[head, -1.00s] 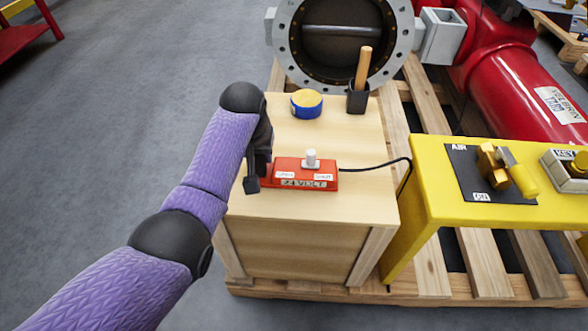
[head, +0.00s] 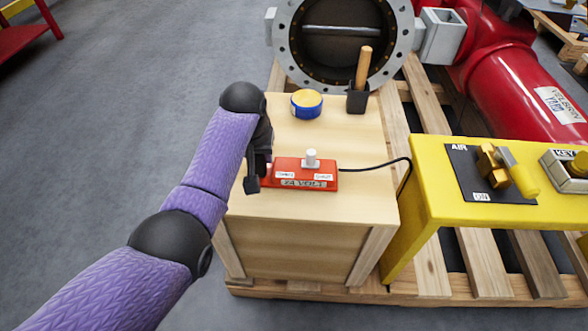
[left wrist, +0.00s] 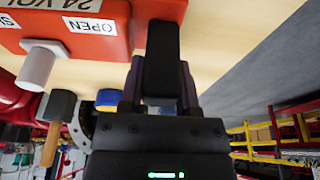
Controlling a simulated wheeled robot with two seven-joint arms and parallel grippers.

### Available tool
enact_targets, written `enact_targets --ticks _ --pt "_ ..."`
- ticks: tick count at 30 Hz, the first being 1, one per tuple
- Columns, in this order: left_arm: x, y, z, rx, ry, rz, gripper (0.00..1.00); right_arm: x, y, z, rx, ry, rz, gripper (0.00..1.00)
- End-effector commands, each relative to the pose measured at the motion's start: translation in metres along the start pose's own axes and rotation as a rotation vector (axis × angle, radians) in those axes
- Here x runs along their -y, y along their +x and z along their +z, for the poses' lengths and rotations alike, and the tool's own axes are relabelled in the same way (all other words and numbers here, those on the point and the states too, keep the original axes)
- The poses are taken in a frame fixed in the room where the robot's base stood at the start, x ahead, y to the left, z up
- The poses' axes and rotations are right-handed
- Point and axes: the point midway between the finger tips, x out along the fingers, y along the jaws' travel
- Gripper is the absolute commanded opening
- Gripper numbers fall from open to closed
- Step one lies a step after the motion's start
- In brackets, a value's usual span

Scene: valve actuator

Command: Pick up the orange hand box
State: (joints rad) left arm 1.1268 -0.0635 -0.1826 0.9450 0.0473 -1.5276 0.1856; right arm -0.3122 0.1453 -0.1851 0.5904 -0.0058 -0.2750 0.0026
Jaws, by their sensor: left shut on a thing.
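The orange hand box (head: 300,176), labelled 24 VOLT with a white toggle on top, sits on the wooden crate top (head: 310,213). A black cable runs from its right end. My left gripper (head: 258,178) is at the box's left end, pointing down, and is shut on that end. In the left wrist view the orange box (left wrist: 108,45), its OPEN label and the white toggle show beside the dark gripper fingers (left wrist: 162,62). The far finger is partly hidden. The box still looks level on the wood. My right gripper is not in view.
A yellow stand (head: 430,195) with an AIR valve is to the right. A large flanged valve (head: 342,40) stands at the back.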

Motion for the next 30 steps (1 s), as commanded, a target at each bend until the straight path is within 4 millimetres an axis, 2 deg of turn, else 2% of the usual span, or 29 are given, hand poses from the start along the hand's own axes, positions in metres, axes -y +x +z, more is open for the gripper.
enact_targets --ticks 11,14,18,22,24,30 --pt "0.000 -0.003 -0.001 -0.003 0.000 0.001 0.00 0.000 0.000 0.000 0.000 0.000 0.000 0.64" --pt "0.000 -0.019 -0.007 -0.007 0.000 0.001 0.00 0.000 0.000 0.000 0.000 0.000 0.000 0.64" --pt "0.000 -0.057 -0.017 -0.008 0.000 0.002 0.00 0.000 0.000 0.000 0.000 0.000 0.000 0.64" --pt "0.000 -0.083 -0.024 -0.005 0.000 0.001 0.00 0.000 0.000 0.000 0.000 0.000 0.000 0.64" --pt "0.000 -0.078 -0.022 0.001 0.000 0.000 0.00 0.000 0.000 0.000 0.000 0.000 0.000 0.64" --pt "0.000 -0.033 -0.009 0.001 -0.001 0.000 0.00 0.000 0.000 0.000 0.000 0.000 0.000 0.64"
